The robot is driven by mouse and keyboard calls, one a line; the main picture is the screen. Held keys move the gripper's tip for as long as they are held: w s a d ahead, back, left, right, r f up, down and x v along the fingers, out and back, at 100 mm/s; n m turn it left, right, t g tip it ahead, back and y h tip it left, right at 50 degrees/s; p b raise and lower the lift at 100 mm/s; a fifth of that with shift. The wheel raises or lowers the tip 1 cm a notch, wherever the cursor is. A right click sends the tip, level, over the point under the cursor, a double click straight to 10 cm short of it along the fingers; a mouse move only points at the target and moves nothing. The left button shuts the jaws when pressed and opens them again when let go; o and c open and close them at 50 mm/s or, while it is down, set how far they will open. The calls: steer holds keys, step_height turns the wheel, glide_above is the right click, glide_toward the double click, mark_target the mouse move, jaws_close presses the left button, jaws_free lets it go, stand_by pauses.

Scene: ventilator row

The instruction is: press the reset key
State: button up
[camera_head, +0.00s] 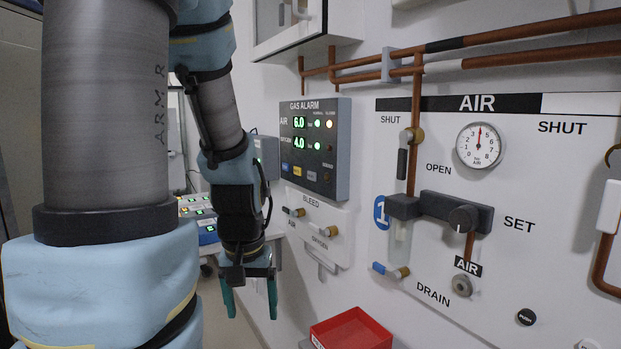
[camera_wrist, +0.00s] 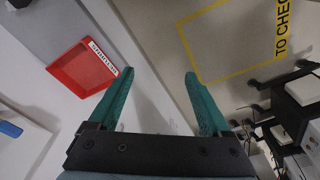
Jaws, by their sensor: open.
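The gas alarm box (camera_head: 342,150) is dark grey and fixed to the white wall in the head view, with green readouts 6.0 and 4.0.
Bleed valves (camera_head: 320,231) stick out below the alarm box. A red tray (camera_head: 352,330) is below them, also in the wrist view (camera_wrist: 84,70). An air panel (camera_head: 560,200) with a gauge (camera_head: 481,146) and knobs is at the right. Dark equipment (camera_wrist: 285,115) stands at the wrist view's right.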

jaws_close()
stand_by(0.4)
stand_by(0.9)
